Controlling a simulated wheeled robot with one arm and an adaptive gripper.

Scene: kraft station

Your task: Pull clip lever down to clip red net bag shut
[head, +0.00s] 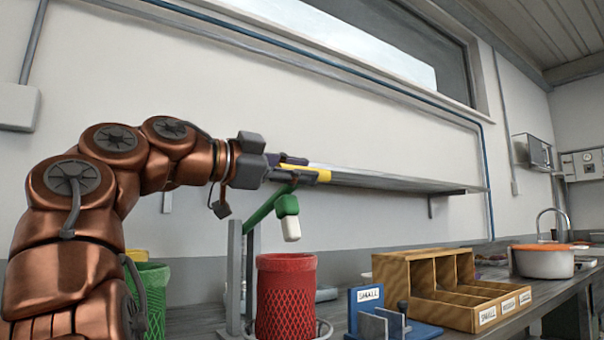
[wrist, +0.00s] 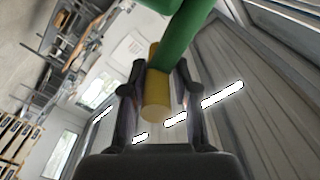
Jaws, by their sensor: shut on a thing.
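The clip lever (head: 265,210) is a green bar on a grey upright stand, with a yellow handle (head: 322,175) at its raised end. A green plunger with a white tip (head: 289,218) hangs from it above the red net bag (head: 286,300), apart from it. The red bag stands upright and open-topped beside the stand. My gripper (head: 298,168) is at the raised end, shut on the yellow handle. In the wrist view the handle (wrist: 156,92) lies between both fingers, with the green bar (wrist: 184,42) running up and away. The red bag is not in the wrist view.
A wooden compartment box (head: 440,285) with size labels stands right of the bag. A green net bag (head: 152,285) is at left, partly behind my arm. A wall shelf (head: 400,180) runs behind the gripper.

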